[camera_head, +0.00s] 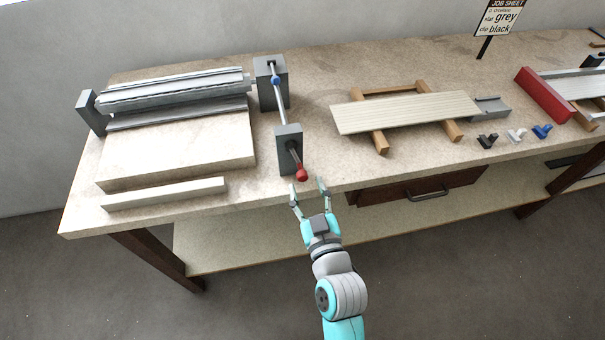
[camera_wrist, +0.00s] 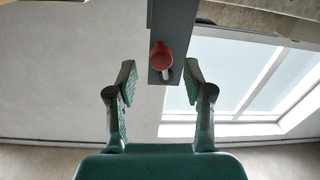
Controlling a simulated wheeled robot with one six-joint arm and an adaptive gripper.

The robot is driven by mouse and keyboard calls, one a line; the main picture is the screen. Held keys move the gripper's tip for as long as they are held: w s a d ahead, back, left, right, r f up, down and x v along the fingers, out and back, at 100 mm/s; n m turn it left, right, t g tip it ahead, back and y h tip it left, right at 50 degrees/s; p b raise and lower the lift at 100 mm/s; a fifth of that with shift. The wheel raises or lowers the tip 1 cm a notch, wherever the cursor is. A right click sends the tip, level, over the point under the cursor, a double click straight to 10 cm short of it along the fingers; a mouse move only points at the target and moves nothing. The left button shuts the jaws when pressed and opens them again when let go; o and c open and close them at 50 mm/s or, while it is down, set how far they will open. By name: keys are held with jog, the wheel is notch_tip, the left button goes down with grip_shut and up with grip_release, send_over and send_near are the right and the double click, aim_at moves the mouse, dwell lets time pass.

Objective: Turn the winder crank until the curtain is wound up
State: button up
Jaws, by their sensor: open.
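The winder crank has a red knob (camera_head: 302,175) on a short arm at the front of a grey bearing block (camera_head: 289,148) near the bench's front edge. A shaft (camera_head: 279,95) with a blue collar runs back from it to a second grey block. The curtain (camera_head: 175,90) is a grey slatted roll on the roller at the back left, with part hanging below it. My gripper (camera_head: 308,187) is open and empty, just in front of the knob. In the wrist view the red knob (camera_wrist: 161,56) lies between and beyond the open fingertips (camera_wrist: 159,75), apparently untouched.
A pale block (camera_head: 180,155) and a pale bar (camera_head: 165,194) are left of the crank. A slatted panel on wooden supports (camera_head: 405,112), small coloured clips (camera_head: 517,135) and a red block (camera_head: 543,94) are to the right. A drawer handle (camera_head: 428,194) projects below the bench edge.

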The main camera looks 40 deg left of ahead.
aim_at(304, 179)
jog(key=shift+x, duration=2.1)
